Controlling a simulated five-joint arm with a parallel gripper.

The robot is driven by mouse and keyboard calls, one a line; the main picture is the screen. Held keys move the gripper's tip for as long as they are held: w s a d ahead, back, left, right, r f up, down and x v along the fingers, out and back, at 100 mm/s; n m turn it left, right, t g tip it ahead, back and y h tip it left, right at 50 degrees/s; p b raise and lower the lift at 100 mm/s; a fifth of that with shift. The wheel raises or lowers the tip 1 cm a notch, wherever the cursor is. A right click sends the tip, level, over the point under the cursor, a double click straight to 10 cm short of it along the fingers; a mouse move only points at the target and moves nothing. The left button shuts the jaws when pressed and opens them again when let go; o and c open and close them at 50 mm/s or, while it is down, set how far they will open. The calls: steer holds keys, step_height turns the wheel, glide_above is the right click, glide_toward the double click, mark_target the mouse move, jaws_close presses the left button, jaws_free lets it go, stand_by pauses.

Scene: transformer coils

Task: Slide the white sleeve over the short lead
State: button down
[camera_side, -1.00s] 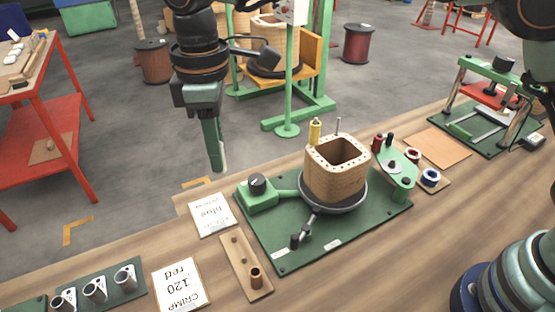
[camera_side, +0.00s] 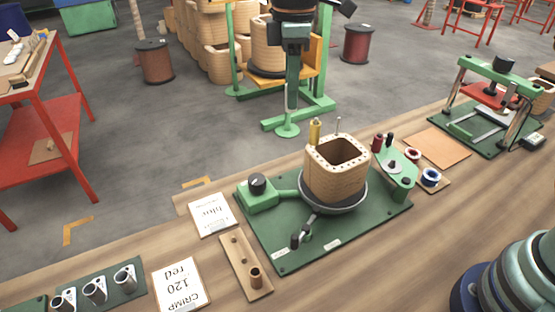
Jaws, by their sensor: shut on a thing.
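The wooden coil (camera_side: 335,180) stands on a round plate on the green fixture board (camera_side: 285,255). Two leads rise from its back rim: a thicker one covered in yellow (camera_side: 315,132) and a thin bare grey one (camera_side: 338,126). I cannot tell surely which is the short lead. My gripper (camera_side: 291,100) points down, above and a little left of the leads and apart from them. It is shut on a small pale piece at its tip, seemingly the white sleeve (camera_side: 291,105); its lower end is hard to make out against the background.
A wooden holder (camera_side: 238,257) with pegs and a brown tube lies at the board's left. Printed cards (camera_side: 181,285) lie nearby. Red and blue rings (camera_side: 431,177) and a green press (camera_side: 487,110) are at the right. A green clamp block (camera_side: 257,193) stands left of the coil.

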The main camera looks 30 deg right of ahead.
steer(key=d+r, duration=0.2)
steer(key=d, duration=1)
steer(key=shift+s+a+f, duration=0.1)
steer(key=shift+s+f, duration=0.05)
steer(key=shift+f, duration=2.8)
steer(key=shift+f, duration=2.2)
steer(key=shift+c, duration=1.2)
jaws_free()
steer(key=shift+r, duration=0.1)
steer(key=shift+r, duration=3.9)
